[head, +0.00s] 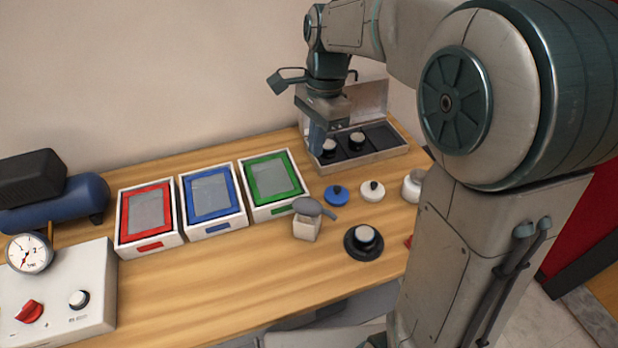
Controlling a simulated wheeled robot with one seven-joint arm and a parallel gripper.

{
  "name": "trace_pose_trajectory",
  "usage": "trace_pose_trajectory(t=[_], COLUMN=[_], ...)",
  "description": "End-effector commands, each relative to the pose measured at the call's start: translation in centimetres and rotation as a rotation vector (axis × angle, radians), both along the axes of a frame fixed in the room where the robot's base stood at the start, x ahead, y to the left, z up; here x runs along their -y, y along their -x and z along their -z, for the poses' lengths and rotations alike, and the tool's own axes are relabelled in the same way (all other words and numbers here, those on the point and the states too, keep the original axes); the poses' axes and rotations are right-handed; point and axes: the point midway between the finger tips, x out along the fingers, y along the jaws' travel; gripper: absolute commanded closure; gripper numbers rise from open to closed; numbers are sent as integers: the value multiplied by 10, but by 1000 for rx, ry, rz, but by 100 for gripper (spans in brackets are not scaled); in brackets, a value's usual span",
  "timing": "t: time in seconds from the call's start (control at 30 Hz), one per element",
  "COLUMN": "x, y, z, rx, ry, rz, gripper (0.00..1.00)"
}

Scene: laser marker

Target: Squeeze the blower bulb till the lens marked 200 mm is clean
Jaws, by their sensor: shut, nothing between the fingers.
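My gripper (317,146) is at the back right in the head view, pointing down, shut and empty. It hangs over or just in front of the open lens case (388,153), near a dark lens with a light top (328,148). A second such lens (357,141) sits in the case to its right. Another lens (366,236) rests on a round black base at the front right. A grey bulb with a nozzle (309,207), which looks like the blower, rests in a cream holder (306,230), apart from my gripper. No lens marking is readable, and dust cannot be made out.
Red (124,237), blue (189,222) and green (248,205) framed trays stand mid-table. A blue knobbed disc (336,197), a white one (372,193) and a white jar (411,190) lie at the right. A gauge (29,254) and control box (60,290) stand left. The front middle is clear.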

Motion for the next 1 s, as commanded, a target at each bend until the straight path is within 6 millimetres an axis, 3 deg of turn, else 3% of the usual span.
trace_pose_trajectory(t=[0.7, 1.0], x=[-16, -20], y=[-6, -8], z=[-10, -14], rx=[33, 32], ry=[-75, -111], rz=[-960, -1271], gripper=[100, 100])
